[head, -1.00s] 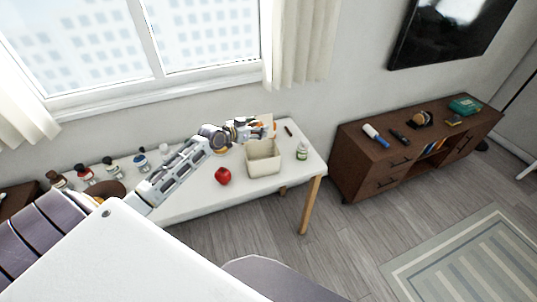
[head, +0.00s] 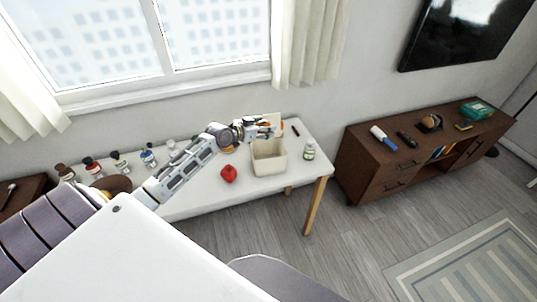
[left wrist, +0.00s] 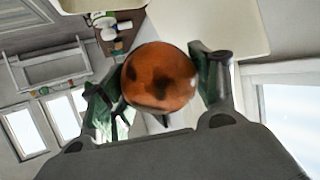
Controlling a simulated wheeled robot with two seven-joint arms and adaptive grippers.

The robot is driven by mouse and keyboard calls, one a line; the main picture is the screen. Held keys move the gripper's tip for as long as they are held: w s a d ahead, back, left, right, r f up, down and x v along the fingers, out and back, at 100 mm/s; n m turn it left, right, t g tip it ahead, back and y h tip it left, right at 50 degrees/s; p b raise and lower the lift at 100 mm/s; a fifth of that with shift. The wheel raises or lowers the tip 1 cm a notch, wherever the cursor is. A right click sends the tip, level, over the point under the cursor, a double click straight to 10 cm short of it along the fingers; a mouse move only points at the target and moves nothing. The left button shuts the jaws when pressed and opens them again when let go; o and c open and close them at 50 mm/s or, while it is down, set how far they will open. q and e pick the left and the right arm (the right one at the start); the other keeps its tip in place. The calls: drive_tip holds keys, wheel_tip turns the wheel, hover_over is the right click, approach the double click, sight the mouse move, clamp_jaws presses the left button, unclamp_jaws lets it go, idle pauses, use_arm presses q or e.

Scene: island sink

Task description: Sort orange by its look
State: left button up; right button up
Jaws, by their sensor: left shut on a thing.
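The orange (left wrist: 158,78) shows large in the left wrist view, with dark brown blotches on its skin. My left gripper (left wrist: 158,90) is shut on it, one finger on each side. In the head view the left gripper (head: 272,130) is at the back edge of a cream open-topped bin (head: 270,166) on the white table. The orange is mostly hidden there, with only a bit of orange colour at the gripper. I cannot tell its exact height over the bin. My right gripper is not in view.
A red apple (head: 228,173) lies left of the bin and a small green-labelled bottle (head: 309,150) stands right of it. A dark marker (head: 295,130) lies behind. Several bottles line the table's left part. A brown cabinet (head: 400,160) stands to the right.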

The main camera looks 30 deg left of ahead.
use_arm(q)
drive_tip(key=shift+f+b, duration=0.85)
drive_tip(key=shift+f, duration=0.25)
drive_tip(key=shift+f+b, duration=1.3)
drive_tip(key=shift+f, duration=0.15)
drive_tip(key=o, duration=1.2)
drive_tip(key=shift+s, duration=0.1)
drive_tip(key=v, duration=1.1)
drive_tip(key=shift+s, duration=0.4)
drive_tip(key=shift+a+r, duration=0.1)
drive_tip(key=shift+r, duration=0.05)
